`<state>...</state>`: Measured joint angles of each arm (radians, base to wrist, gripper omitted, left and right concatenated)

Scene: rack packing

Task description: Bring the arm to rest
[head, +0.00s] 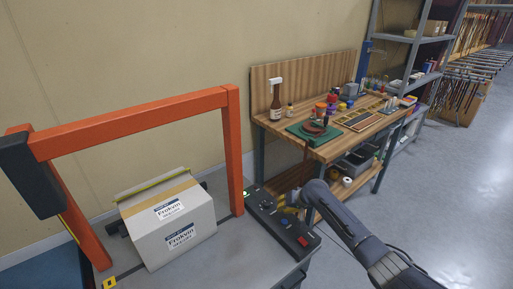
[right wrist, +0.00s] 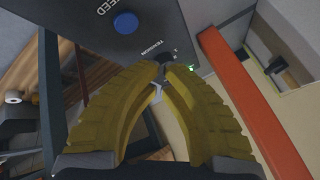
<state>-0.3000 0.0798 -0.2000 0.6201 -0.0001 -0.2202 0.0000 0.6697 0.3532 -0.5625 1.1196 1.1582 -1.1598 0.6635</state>
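My right gripper (head: 288,206) is low over the black control panel (head: 290,232) beside the orange arch. In the right wrist view its yellow fingers (right wrist: 165,70) come almost together at the tips, with a narrow gap. A small dark knob (right wrist: 165,58) by the printed word TENSION is right at the tips. I cannot tell whether the fingers grip it or only flank it. My right arm reaches in from the lower right of the head view. My left gripper is not in view.
An orange arch (head: 130,122) stands over a white carton (head: 172,225) on a grey machine table. A wooden workbench (head: 325,150) with a spray bottle (head: 275,100) and several tools stands behind my arm. The floor (head: 450,190) at right is clear.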

